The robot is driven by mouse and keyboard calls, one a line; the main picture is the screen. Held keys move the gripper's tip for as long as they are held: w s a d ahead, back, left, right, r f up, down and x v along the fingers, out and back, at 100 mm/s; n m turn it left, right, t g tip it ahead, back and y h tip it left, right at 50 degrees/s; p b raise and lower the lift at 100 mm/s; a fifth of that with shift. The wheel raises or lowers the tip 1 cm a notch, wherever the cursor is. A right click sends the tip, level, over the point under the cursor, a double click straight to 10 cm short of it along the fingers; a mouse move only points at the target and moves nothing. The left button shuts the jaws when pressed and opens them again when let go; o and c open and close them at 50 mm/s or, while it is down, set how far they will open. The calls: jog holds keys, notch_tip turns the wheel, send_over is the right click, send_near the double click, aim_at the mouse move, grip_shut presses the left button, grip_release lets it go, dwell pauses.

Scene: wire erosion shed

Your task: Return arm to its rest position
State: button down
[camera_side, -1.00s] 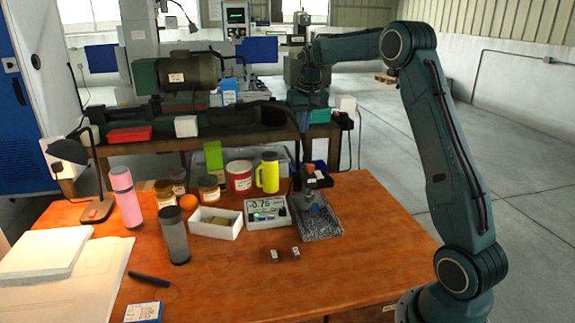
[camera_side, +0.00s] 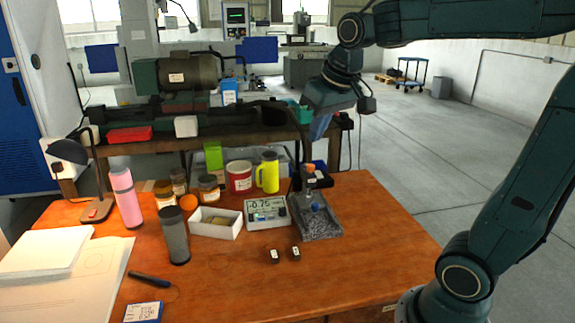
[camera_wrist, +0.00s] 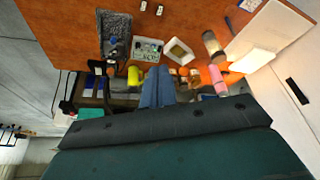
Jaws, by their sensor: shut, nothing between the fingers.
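My gripper (camera_side: 318,136) hangs in the air in the side view, in front of the machine bench and above the back edge of the wooden table as pictured. Its blue fingers are together with nothing between them. In the wrist view my gripper (camera_wrist: 158,72) shows as two blue fingers side by side, pointing toward the table items. My arm is raised, and its upper part runs out of the side view at the top right.
The wooden table (camera_side: 350,270) carries a granite plate (camera_side: 318,228) with a small stand, a digital readout (camera_side: 267,212), a white bin (camera_side: 216,232), two small blocks (camera_side: 285,255), a yellow flask (camera_side: 268,174) and a pink bottle (camera_side: 126,200). Open floor (camera_side: 430,150) lies right.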

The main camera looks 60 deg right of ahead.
jog(key=s+a+f+n, duration=0.1)
jog(key=s+a+f, duration=0.1)
jog(key=s, duration=0.2)
jog(key=s+a+f+n, duration=0.1)
jog(key=s+a, duration=0.2)
jog(key=s, duration=0.2)
jog(key=s+a+f+n+t+y, duration=0.1)
jog(key=s+a+f, duration=0.1)
jog(key=s, duration=0.3)
jog(key=shift+a+f, duration=0.2)
jog(key=shift+f, duration=0.1)
